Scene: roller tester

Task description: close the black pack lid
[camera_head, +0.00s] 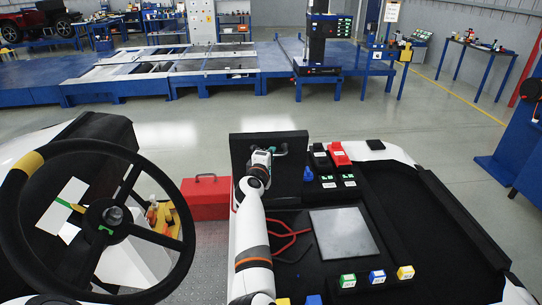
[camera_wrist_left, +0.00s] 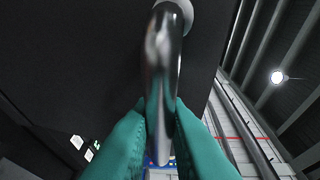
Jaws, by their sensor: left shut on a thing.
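The black pack lid (camera_head: 292,173) stands about upright, seen as a dark square panel in the middle of the head view. In the left wrist view its dark face (camera_wrist_left: 70,55) fills the left and top. A shiny metal handle (camera_wrist_left: 163,65) is fixed to that face. My left gripper (camera_head: 275,151) is at the lid, its arm reaching up from the bottom. In the left wrist view its teal fingers (camera_wrist_left: 160,115) are shut on the handle, one on each side. The open black pack (camera_head: 285,216) lies below, with red cables (camera_head: 290,235) inside. My right gripper is not seen.
A grey plate (camera_head: 344,233) lies right of the cables. Red and black blocks (camera_head: 339,153) stand right of the lid. Small coloured boxes (camera_head: 377,276) sit near the front. A steering wheel (camera_head: 112,215) and red toolbox (camera_head: 206,197) are at left.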

